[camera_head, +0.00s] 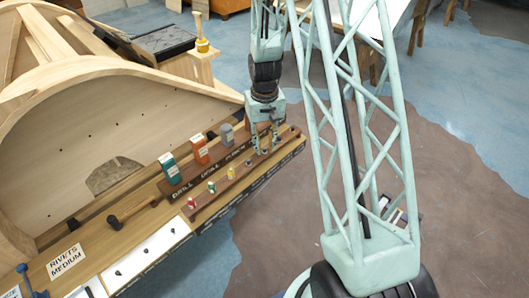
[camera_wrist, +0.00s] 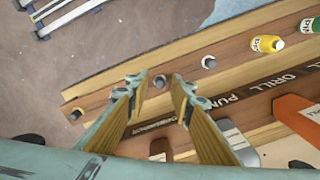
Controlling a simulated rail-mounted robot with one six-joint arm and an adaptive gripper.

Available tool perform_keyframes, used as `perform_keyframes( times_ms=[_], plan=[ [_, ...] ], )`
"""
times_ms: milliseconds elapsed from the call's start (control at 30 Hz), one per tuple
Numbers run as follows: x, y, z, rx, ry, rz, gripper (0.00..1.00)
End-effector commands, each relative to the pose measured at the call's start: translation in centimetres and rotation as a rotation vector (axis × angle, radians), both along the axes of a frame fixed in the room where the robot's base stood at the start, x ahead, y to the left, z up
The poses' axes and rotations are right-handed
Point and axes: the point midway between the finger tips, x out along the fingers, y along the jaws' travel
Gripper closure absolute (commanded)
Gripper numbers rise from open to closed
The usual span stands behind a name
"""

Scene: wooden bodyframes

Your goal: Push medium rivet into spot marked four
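My gripper (camera_head: 264,147) is over the right end of the wooden rack in the head view. In the wrist view its two fingers (camera_wrist: 156,80) are apart, with no object visibly held between them. A small grey round piece or socket (camera_wrist: 160,81) in the rack's plank shows between the fingertips; I cannot tell whether they touch it. A sign reading "RIVETS MEDIUM" (camera_head: 66,261) lies on the bench at the lower left. White strips with dark spots (camera_head: 147,257) lie near it; I cannot tell whether the spots are rivets. No mark for four is readable.
The rack (camera_head: 232,186), lettered with "DRILL" and "PUNCH", holds red, green and yellow bits (camera_head: 231,173). Teal, orange (camera_head: 200,149) and grey blocks stand behind them. A mallet (camera_head: 130,212) lies on the bench. A large curved wooden frame (camera_head: 95,100) fills the left. Open floor is at right.

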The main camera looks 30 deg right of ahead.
Motion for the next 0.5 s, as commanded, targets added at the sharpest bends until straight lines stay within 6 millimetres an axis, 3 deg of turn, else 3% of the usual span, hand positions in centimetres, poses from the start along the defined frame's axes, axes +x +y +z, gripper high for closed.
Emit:
perform_keyframes(
  times_ms=[300,500],
  plan=[
    [0.00,0.00,0.00,0.000,0.000,0.000,1.00],
    [0.01,0.00,0.01,0.000,0.000,0.000,1.00]
  ],
)
